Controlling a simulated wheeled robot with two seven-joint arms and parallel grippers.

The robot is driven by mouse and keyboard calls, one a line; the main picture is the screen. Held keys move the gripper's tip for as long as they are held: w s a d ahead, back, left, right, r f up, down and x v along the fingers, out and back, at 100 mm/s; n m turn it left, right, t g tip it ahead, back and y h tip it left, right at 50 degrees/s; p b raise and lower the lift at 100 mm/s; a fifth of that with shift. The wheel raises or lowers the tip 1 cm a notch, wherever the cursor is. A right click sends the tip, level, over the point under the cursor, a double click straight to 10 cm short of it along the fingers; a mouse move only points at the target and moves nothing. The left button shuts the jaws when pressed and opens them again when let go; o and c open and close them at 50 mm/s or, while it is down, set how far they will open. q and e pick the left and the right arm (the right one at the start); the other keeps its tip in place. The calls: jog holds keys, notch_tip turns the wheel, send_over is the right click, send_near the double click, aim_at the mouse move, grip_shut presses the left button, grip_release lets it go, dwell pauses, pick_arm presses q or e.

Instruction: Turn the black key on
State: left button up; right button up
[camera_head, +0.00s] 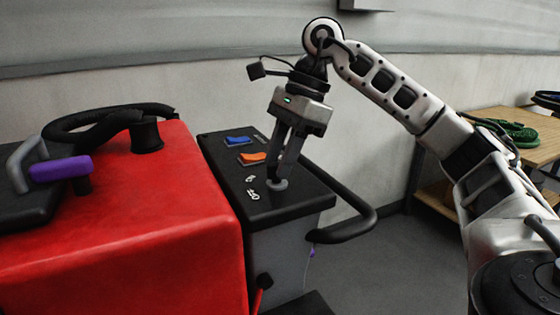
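My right gripper (277,178) points down at the black top panel of the machine, with its fingertips directly over a small round grey disc (277,185). The fingertips are close together and dark. I cannot make out the black key apart from them; it may be hidden between or behind the fingers. Whether the fingers are closed on anything I cannot tell. The black panel (228,178) also carries a blue switch (237,140), an orange switch (252,157) and small white markings left of the disc. My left gripper is not in view.
The red machine body (150,220) fills the left, with a black steering wheel (110,122) and a purple-and-grey handle (60,168). A black looped bar (350,228) juts out right of the panel. A wooden shelf (520,145) with a green coil (515,133) stands at right.

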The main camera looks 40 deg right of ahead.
jog(key=shift+f, duration=0.15)
grip_shut()
